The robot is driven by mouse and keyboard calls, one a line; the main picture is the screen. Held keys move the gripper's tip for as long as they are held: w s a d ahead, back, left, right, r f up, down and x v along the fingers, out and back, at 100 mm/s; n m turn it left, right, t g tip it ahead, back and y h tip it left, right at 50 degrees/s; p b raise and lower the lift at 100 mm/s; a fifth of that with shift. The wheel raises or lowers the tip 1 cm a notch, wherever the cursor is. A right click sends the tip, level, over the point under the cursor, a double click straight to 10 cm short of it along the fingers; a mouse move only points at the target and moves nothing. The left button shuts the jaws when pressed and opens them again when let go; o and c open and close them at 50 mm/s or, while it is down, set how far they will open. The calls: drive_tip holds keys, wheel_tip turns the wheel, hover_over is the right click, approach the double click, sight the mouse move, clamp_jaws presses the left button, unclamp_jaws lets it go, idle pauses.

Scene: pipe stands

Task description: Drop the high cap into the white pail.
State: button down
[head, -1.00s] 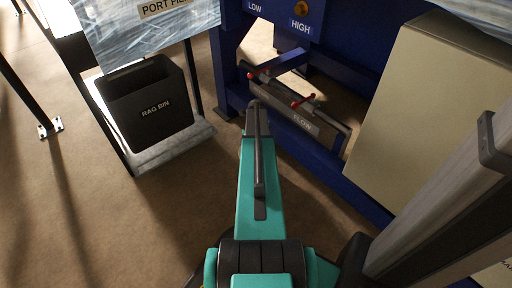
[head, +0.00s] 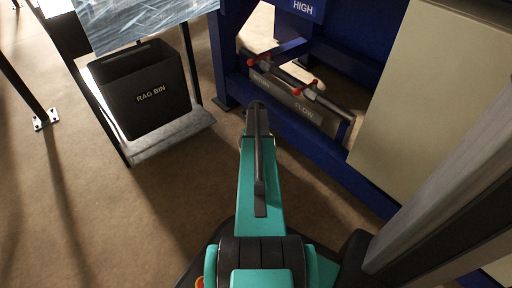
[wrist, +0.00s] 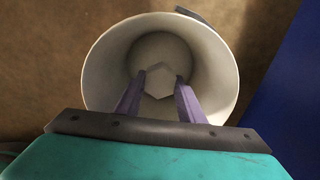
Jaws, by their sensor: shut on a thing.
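In the wrist view, my gripper's two purple fingers (wrist: 158,92) reach over the mouth of the white pail (wrist: 217,62). A pale, hexagonal piece, the high cap (wrist: 156,81), sits between the fingertips and shows against the pail's floor. My gripper is shut on the cap. The cap is inside the pail's outline as seen from above; its height over the floor is hard to judge. In the head view my teal arm hides the gripper, the cap and the pail. The HIGH label (head: 303,7) shows at the top.
A black rag bin (head: 150,92) stands on a low shelf at left. A blue frame (head: 330,150) with a grey pipe and red-handled valves (head: 312,86) stands ahead. A beige panel (head: 425,95) is at right. Brown floor is open at lower left.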

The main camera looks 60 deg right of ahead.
drive_tip(key=shift+f+b, duration=0.4)
drive_tip(key=shift+f, duration=0.4)
drive_tip(key=c, duration=1.1)
unclamp_jaws()
drive_tip(key=shift+r, duration=0.15)
drive_tip(key=shift+r+p, duration=3.1)
drive_tip(key=shift+r, duration=0.8)
drive_tip(key=shift+r, duration=0.1)
